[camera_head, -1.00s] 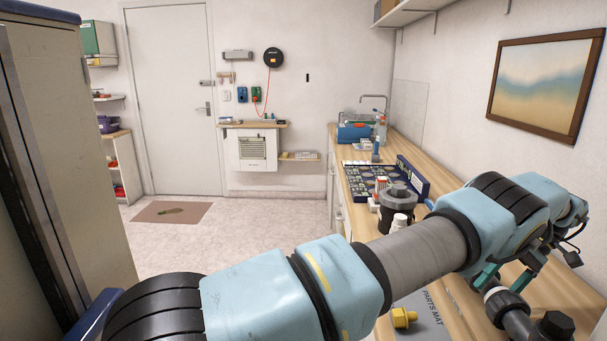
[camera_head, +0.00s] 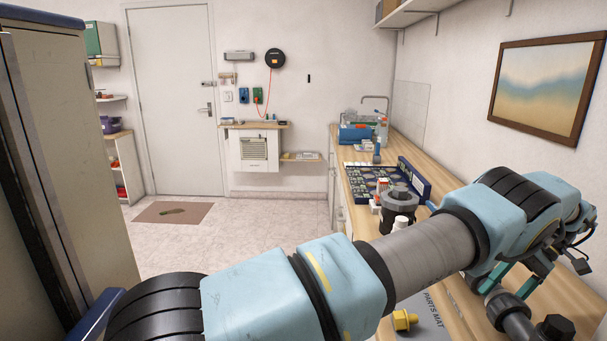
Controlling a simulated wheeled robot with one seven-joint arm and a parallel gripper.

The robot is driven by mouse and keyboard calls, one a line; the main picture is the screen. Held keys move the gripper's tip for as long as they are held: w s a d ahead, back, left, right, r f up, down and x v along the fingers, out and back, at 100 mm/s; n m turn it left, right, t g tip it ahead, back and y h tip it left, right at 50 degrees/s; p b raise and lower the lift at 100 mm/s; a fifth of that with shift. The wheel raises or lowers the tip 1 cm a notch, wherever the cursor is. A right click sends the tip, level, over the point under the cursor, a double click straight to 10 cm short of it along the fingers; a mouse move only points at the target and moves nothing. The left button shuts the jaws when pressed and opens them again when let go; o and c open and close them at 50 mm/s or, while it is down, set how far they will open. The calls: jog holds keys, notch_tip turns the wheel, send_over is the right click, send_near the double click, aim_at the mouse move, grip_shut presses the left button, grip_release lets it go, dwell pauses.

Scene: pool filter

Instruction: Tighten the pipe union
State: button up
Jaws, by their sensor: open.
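The pipe union (camera_head: 508,304), a dark grey ribbed ring on grey pipe, is at the lower right, above the worktop. My gripper (camera_head: 510,288) is right over it, its teal fingers open and reaching down on either side of the union. My arm crosses the view in front and covers part of the gripper. I cannot tell whether the fingers touch the ring.
A black knob-like fitting (camera_head: 556,327) stands just right of the pipe. A yellow fitting (camera_head: 404,320) lies on the grey parts mat (camera_head: 428,327). A dark filter housing (camera_head: 398,207), a white bottle and a blue-edged case (camera_head: 413,177) stand farther back on the wooden counter.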

jog(key=shift+s+d+f+b, duration=0.15)
jog(key=shift+d+f+b, duration=0.1)
jog(key=shift+b, duration=0.4)
